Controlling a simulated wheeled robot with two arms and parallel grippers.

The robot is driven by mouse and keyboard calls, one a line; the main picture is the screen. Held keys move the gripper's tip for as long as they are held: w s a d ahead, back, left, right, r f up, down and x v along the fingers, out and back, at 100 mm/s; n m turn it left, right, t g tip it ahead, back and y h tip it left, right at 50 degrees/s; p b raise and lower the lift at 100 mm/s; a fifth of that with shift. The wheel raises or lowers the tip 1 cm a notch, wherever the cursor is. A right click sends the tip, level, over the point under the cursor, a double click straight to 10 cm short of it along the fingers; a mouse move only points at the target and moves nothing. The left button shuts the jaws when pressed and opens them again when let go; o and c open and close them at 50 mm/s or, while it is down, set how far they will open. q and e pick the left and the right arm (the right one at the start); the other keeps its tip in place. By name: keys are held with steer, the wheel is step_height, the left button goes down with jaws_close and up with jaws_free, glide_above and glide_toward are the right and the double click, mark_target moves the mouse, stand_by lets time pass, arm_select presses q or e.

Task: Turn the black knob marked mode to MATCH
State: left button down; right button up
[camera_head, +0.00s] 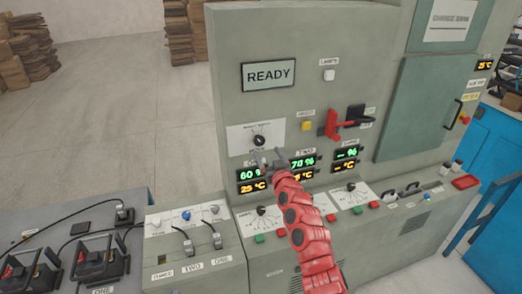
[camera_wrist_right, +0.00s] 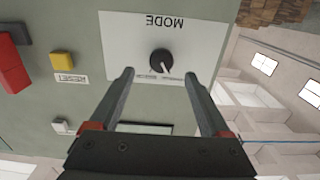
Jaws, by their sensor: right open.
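The black mode knob (camera_head: 258,140) sits on a white plate (camera_head: 240,135) on the grey cabinet front, below the READY display. In the right wrist view the knob (camera_wrist_right: 161,60) shows upside down under the word MODE, with a pale pointer line on it. The small position labels on the plate are too small to read. My right gripper (camera_head: 268,160) is just below the knob in the head view. In the right wrist view its two open fingers (camera_wrist_right: 158,75) point at the plate, one on each side of the knob, with nothing between them. My left gripper is not in view.
A yellow button (camera_head: 307,126) and a red switch handle (camera_head: 335,124) are right of the knob. Lit percent and temperature displays (camera_head: 252,175) sit below it. Lower consoles carry small dials and buttons. Batteries (camera_head: 98,258) stand at the lower left. Open floor lies behind left.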

mark_target(260, 142)
steer(key=b+x, duration=0.4)
steer(key=x, duration=0.2)
steer(key=shift+f, duration=0.15)
steer(key=shift+w+a+r, duration=0.25)
steer(key=shift+w, duration=0.1)
jaws_close()
